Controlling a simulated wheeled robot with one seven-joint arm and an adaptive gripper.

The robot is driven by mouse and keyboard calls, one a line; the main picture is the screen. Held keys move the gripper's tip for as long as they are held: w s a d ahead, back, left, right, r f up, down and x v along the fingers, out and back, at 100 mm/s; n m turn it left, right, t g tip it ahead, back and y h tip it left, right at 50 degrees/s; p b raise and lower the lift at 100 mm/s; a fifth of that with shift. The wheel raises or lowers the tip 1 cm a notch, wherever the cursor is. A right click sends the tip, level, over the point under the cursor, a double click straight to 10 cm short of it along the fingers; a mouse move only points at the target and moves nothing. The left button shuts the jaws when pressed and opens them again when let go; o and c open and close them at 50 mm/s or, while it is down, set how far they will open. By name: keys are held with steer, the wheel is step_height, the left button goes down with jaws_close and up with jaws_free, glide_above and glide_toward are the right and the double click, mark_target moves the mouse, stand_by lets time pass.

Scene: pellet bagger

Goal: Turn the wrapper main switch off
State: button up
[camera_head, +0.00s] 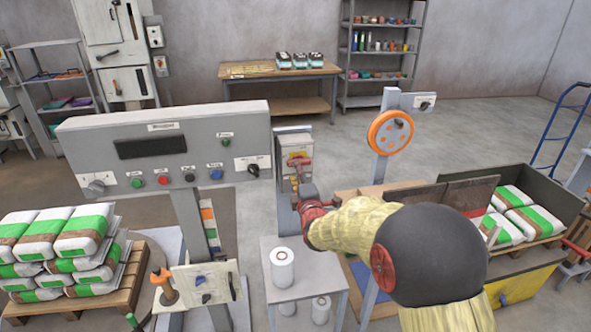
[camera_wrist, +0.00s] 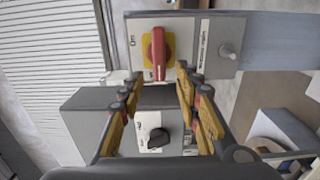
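A red rotary handle on a yellow plate (camera_wrist: 157,50) sits on a grey switch box in the wrist view, with an "On" label at its left. The handle lies along the picture's vertical, pointing down. In the head view the switch box (camera_head: 297,158) is on a post right of the wide control panel. I take it for the wrapper main switch; its name label is not readable. My gripper (camera_wrist: 158,78) is open, its fingers on either side of the handle's lower end, with a gap visible. In the head view my gripper (camera_head: 303,193) is just below the box, partly hidden by my arm.
The grey control panel (camera_head: 100,152) with buttons and a knob stands close left. A black knob (camera_wrist: 158,138) on another box shows between my fingers. A white roll (camera_head: 282,268) stands on a stand below. A post with an orange wheel (camera_head: 390,133) is to the right.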

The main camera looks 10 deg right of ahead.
steer(key=s, duration=0.7)
steer(key=shift+s, duration=0.35)
